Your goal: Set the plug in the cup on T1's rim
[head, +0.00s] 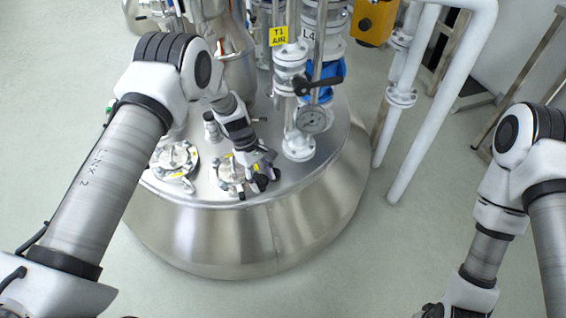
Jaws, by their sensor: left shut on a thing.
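My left gripper (264,180) is over the top of the steel vessel T1 (240,235), near its front rim. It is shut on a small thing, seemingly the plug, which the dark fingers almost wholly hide. The gripper is just right of a round flanged fitting (229,172) on the vessel top and partly overlaps it in the picture. I cannot make out the cup on the rim for sure. My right gripper (434,311) is only partly in view at the bottom edge, away from the vessel; its jaws cannot be read.
A second flanged fitting (174,158) sits to the left. A pressure gauge (312,119), a blue valve (321,82) with a black handle and a yellow T1 tag (278,36) stand behind and right. White pipes (427,120) rise right of the vessel. The front floor is clear.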

